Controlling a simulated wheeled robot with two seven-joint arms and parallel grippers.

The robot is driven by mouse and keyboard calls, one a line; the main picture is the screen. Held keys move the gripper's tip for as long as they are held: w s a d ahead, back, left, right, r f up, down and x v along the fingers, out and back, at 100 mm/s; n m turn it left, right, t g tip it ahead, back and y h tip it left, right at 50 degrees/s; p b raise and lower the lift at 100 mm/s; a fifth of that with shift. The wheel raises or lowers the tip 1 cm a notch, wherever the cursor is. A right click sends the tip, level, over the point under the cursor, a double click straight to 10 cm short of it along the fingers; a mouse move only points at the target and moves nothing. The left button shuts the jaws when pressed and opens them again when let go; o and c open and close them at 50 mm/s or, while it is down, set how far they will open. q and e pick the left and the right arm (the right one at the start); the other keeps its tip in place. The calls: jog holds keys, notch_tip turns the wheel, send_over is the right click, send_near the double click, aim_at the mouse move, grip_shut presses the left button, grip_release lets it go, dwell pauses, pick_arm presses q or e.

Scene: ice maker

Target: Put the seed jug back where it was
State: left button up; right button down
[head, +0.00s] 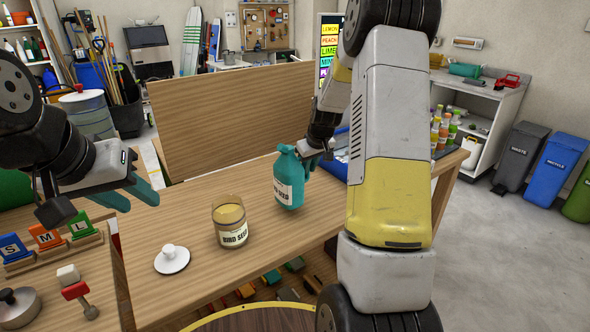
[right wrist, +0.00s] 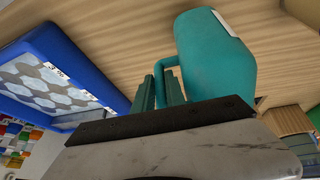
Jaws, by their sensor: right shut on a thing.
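The teal seed jug (head: 289,185), with a white label, is slightly tilted over the right part of the wooden table (head: 190,220); I cannot tell whether its base touches the top. My right gripper (head: 318,155) is shut on the jug's handle. In the right wrist view the jug (right wrist: 215,60) shows beside the fingers (right wrist: 160,90), which grip its handle. A glass jar labelled bird seed (head: 230,238) stands open to the jug's left, with seed inside. Its white lid (head: 172,262) lies on the table. My left gripper (head: 135,195) is open and empty at the left.
An upright wooden panel (head: 230,115) stands behind the table. A blue tray with hexagon shapes (right wrist: 50,85) lies near the right gripper. Blocks marked S, M, L (head: 47,238) and a hammer-like tool (head: 78,292) sit at the left. Bare tabletop lies between jar and jug.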

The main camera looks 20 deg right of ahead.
jog(key=shift+w+f, duration=0.25)
jog(key=shift+w, duration=0.05)
jog(key=shift+f, duration=1.6)
jog(key=c, duration=1.4)
grip_release()
jog(key=shift+s, duration=0.1)
jog(key=m+y, duration=0.1)
send_near(308, 175)
jog(key=s+a+r, duration=0.7)
jog(key=s+r, duration=0.5)
jog(key=s, duration=0.1)
jog(key=shift+m+t+y, duration=0.4)
jog(key=shift+m+t, duration=0.2)
jog(key=shift+m, duration=0.2)
jog(key=s+a, duration=0.2)
jog(key=s, duration=0.3)
jog(key=s+a+r, duration=0.1)
jog(key=s+a, duration=0.1)
jog(key=s, duration=0.4)
jog(key=s+a+r, duration=0.1)
jog(key=s, duration=0.5)
jog(key=shift+a+r, duration=0.1)
jog(key=shift+a, duration=0.3)
